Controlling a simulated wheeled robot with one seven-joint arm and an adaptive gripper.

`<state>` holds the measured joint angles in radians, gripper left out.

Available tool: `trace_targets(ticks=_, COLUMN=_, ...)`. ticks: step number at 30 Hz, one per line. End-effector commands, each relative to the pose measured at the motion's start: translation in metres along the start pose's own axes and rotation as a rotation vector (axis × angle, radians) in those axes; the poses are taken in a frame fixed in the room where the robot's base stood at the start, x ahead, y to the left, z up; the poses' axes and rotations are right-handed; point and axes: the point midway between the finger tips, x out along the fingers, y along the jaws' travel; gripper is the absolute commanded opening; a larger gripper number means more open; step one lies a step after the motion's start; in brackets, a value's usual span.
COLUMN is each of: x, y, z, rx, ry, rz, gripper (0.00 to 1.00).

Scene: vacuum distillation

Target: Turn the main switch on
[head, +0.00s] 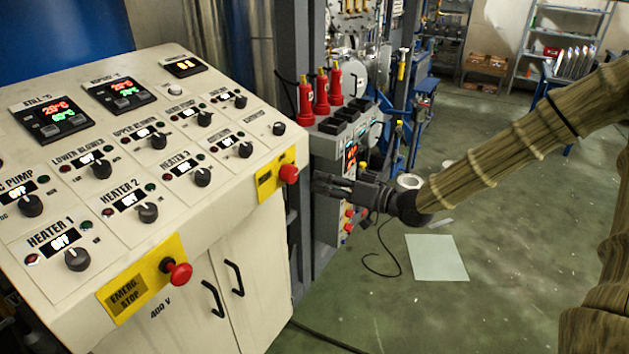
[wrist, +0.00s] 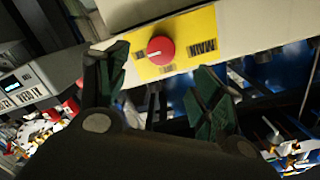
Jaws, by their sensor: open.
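The main switch is a red round knob on a yellow plate on the front edge of the cream control panel. In the head view the red knob (head: 289,174) is at the panel's right end, just left of my gripper (head: 318,183). In the wrist view the red knob (wrist: 161,50) faces me, with a short pale mark on it and upside-down lettering on the yellow plate (wrist: 202,28). My gripper (wrist: 160,75) is open, its green-padded fingers apart with nothing between them. The knob appears beyond the fingertips, between their lines; the exact gap is unclear.
The control panel (head: 205,215) carries several black knobs and small displays. A second red knob, the emergency stop (head: 179,273), sits on its yellow plate further left. A rack with red bottles (head: 322,90) stands behind my gripper. The floor (head: 500,220) at right is mostly open.

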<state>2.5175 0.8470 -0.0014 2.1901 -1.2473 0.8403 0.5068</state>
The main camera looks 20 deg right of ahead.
Motion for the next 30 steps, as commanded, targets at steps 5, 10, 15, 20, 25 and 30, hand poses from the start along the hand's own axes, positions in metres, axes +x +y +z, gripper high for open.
trace_targets(ticks=5, x=-0.014, y=0.0, z=-0.002, rx=-0.002, ry=0.002, rz=0.0, gripper=0.66)
trace_targets(ticks=10, x=-0.02, y=0.0, z=0.0, rx=-0.002, ry=0.0, rz=0.0, gripper=0.66)
trace_targets(ticks=15, x=-0.021, y=0.0, z=0.0, rx=-0.002, ry=0.0, rz=0.0, gripper=0.66)
trace_targets(ticks=20, x=-0.021, y=0.0, z=0.0, rx=-0.002, ry=0.0, rz=0.0, gripper=0.66)
trace_targets(ticks=25, x=-0.021, y=0.0, z=0.0, rx=-0.001, ry=0.0, rz=0.0, gripper=0.66)
trace_targets(ticks=30, x=-0.018, y=0.006, z=0.018, rx=0.013, ry=-0.034, rz=0.033, gripper=0.66)
